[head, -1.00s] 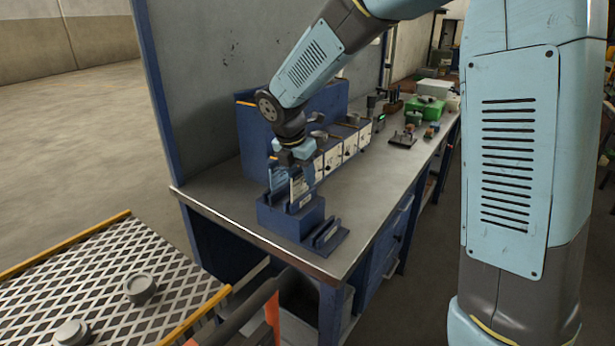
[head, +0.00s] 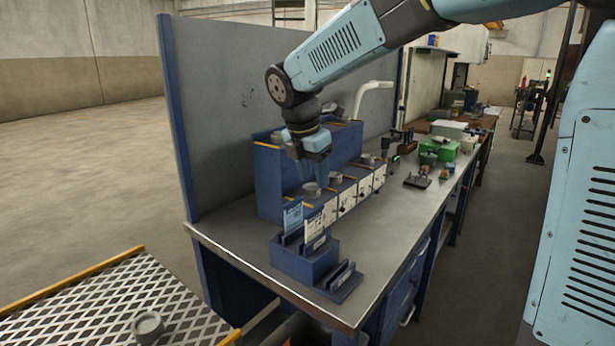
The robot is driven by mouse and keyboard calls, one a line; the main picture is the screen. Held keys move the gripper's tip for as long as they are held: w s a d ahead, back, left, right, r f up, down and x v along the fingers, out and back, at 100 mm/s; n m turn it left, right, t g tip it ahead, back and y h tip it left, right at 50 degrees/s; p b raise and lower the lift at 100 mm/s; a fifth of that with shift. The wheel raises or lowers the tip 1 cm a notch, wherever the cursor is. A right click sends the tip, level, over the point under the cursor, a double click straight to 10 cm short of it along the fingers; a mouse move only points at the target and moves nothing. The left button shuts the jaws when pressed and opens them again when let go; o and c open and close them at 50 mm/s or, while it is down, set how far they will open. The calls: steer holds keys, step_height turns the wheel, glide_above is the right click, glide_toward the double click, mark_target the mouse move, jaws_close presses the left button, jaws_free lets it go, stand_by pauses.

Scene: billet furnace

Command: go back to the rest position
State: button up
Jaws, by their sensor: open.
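My gripper (head: 308,172) is in the head view, raised above the workbench (head: 375,262) at the front of the blue rack unit (head: 268,183). Its fingers point down and are open. I see nothing held between them. A small round grey cup (head: 311,188) shows just below the fingertips; I cannot tell whether they touch it. The blue card holder block (head: 305,262) stands on the bench in front of the gripper, with a blue card (head: 292,217) and a white card (head: 314,226) upright in it.
A low slotted blue stand (head: 340,280) sits by the bench's front edge. A blue-framed grey panel (head: 290,85) rises behind the bench. Green boxes (head: 440,150) and small tools lie farther along. A mesh platform (head: 90,310) with a round grey piece (head: 147,326) is at lower left.

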steer(key=s+d+m+t+y, duration=0.2)
steer(key=s+d+m, duration=1.9)
steer(key=m, duration=0.6)
steer(key=shift+s+d+f+t, duration=0.35)
steer(key=shift+s+d+t, duration=0.05)
steer(key=shift+d, duration=0.2)
